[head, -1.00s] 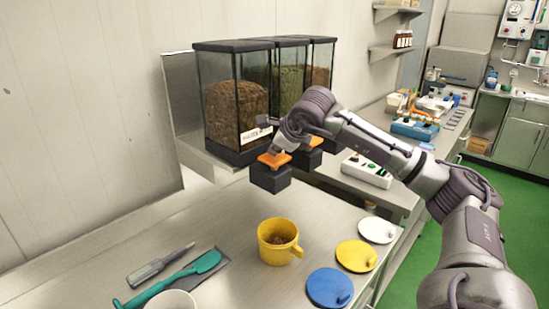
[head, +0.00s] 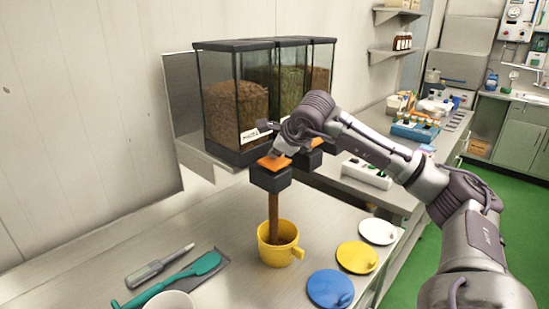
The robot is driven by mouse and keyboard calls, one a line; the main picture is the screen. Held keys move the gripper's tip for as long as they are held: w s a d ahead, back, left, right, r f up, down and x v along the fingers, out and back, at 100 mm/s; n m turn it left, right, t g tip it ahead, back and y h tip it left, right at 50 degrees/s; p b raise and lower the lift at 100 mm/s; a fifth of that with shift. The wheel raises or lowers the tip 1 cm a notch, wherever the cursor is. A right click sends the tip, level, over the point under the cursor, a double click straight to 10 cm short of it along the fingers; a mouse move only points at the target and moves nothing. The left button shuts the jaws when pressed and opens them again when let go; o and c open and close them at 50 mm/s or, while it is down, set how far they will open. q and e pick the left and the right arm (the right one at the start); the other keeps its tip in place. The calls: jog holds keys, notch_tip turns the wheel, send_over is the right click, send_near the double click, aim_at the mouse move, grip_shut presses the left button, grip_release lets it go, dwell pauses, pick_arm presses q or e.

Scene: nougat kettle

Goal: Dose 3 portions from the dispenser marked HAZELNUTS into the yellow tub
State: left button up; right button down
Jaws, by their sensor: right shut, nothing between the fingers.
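The dispenser with the label starting "HAZEL" (head: 237,120) is the nearest of 3 clear bins and holds brown bits. Its label is partly hidden by my right arm. My right gripper (head: 278,152) is shut and empty, its fingertips at the orange lever (head: 272,162) on top of the black outlet (head: 271,180). A brown stream (head: 274,212) falls from the outlet into the yellow tub (head: 270,254), which stands upright on the counter below. The tub's contents are mostly hidden by its rim and the stream. My left gripper is not in view.
A blue lid (head: 329,288), a yellow lid (head: 356,257) and a white lid (head: 377,231) lie right of the tub. A teal spatula (head: 175,280) and a grey-handled tool (head: 158,266) lie left. A white bowl (head: 170,301) is at the bottom edge.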

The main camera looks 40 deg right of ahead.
aim_at(275, 161)
jog(key=shift+f, duration=0.4)
jog(key=shift+r, duration=0.15)
jog(key=shift+d+r+p, duration=0.1)
jog(key=shift+r+p, duration=0.85)
jog(key=shift+r, duration=0.4)
notch_tip(275, 161, up, 5)
jog(key=p, duration=0.4)
dwell(2.1)
